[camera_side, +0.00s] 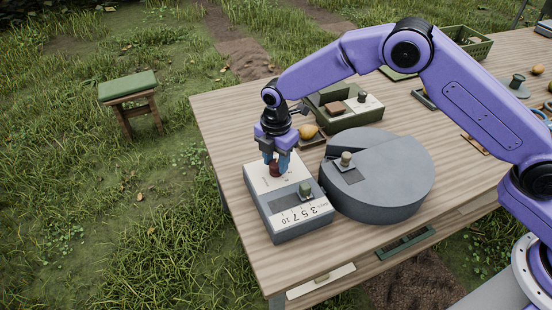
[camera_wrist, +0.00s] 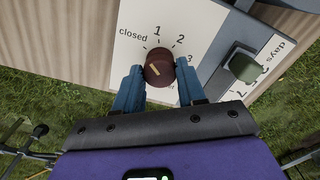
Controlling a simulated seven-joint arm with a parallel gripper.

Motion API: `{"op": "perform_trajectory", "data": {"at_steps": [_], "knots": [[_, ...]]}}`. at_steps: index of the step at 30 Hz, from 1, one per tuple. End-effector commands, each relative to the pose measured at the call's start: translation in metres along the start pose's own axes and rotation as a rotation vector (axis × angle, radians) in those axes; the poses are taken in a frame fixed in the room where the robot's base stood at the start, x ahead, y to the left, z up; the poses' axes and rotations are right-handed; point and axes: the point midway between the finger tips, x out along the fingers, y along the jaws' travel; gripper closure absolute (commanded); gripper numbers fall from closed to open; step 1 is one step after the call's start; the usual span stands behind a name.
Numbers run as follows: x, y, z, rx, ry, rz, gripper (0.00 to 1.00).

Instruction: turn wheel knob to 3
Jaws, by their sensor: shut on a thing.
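The wheel knob (camera_wrist: 159,62) is round and dark reddish-brown, on a pale panel (camera_wrist: 125,50) marked "closed", 1, 2 and 3 around it. A short yellow mark on its top slants slightly up to the right, roughly toward the 3 side; its exact setting is hard to tell. In the side view the knob (camera_side: 275,171) sits on the top of a grey box (camera_side: 283,229) at the table's left end. My gripper (camera_side: 277,163) points down over it, with its blue fingers shut on the knob, one on each side. The fingers also show in the wrist view (camera_wrist: 159,70).
A green slider knob (camera_side: 305,188) stands on the same box beside a "days" scale. A grey round drum (camera_side: 390,190) with a small knob is just right of the box.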

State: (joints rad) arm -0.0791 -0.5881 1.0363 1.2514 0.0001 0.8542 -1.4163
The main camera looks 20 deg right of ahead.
Motion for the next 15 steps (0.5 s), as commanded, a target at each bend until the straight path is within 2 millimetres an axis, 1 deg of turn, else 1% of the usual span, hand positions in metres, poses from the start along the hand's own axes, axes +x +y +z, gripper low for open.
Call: {"op": "perform_trajectory", "data": {"at_steps": [15], "knots": [[-0.0009,0.0001,0.0005,0.493,0.0,0.0,0.91]]}}
